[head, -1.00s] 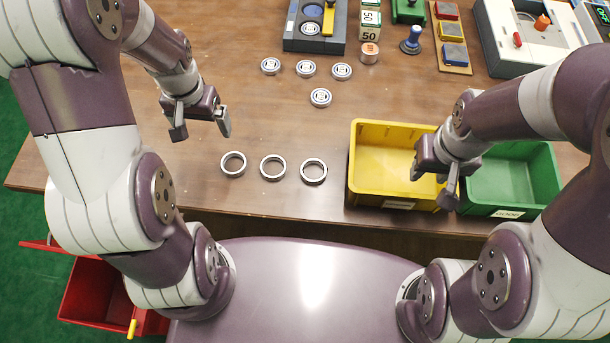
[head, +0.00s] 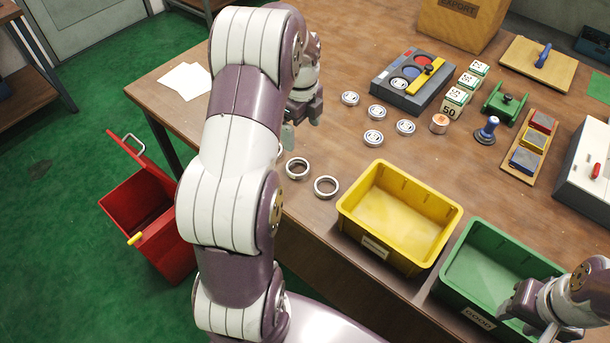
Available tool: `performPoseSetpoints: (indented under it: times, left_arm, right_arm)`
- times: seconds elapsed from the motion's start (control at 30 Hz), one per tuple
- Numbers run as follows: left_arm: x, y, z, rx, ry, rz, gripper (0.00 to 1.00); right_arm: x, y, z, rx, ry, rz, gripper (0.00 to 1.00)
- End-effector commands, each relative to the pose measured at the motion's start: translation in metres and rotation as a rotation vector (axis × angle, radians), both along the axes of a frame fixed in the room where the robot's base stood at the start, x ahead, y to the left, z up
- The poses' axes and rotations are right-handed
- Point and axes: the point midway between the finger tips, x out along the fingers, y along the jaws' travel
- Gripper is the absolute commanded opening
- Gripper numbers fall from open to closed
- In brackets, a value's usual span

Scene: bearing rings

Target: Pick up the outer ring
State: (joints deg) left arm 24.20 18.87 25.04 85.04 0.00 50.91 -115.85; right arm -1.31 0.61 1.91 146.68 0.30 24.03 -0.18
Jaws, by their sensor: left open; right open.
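Plain metal rings with wide open centres lie flat near the table's front edge. One ring (head: 297,168) and another ring (head: 326,187) show whole; a third ring (head: 280,149) is mostly hidden behind my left arm. My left gripper (head: 303,126) is above the table just beyond the rings, open and empty, partly hidden by its own arm. My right gripper (head: 527,318) is open and empty at the near right side of the green bin, away from the rings.
A yellow bin (head: 386,252) stands right of the rings, with a green bin (head: 466,306) beside it. Several smaller round bearing parts (head: 373,138) lie farther back near a grey fixture (head: 385,82). A red bin (head: 150,225) stands on the floor at left.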

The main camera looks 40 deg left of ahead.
Motion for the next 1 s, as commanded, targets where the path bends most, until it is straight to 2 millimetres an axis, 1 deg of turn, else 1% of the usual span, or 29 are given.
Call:
performPoseSetpoints:
  times: [0.07, 0.17, 0.3, 0.53, 0.7, 0.8, 1.0]
  left_arm:
    - [-0.001, 0.0, -0.004, -0.002, 0.004, -0.042, 0.95]
    - [-0.002, 0.0, -0.022, -0.003, 0.007, -0.061, 0.95]
    - [-0.002, 0.0, -0.054, -0.003, 0.006, -0.059, 0.95]
    - [-0.004, 0.002, -0.085, -0.003, 0.006, -0.057, 0.95]
    - [-0.007, 0.007, -0.116, -0.002, 0.004, -0.057, 0.95]
    - [-0.007, 0.007, -0.126, -0.002, 0.003, -0.057, 0.95]
    - [-0.006, 0.007, -0.127, -0.001, 0.002, -0.057, 0.95]
  right_arm:
    - [0.0, 0.0, 0.0, 0.0, 0.0, 0.0, 0.43]
    - [0.0, 0.0, 0.001, 0.0, 0.0, 0.0, 0.43]
    - [0.0, 0.0, 0.002, 0.0, 0.0, 0.0, 0.43]
    - [0.0, 0.0, 0.004, 0.0, 0.0, 0.0, 0.43]
    - [0.0, 0.0, 0.008, 0.0, 0.0, 0.0, 0.43]
    - [0.0, 0.0, 0.008, 0.0, 0.0, 0.0, 0.43]
    - [0.0, 0.0, 0.008, 0.0, 0.0, 0.0, 0.43]
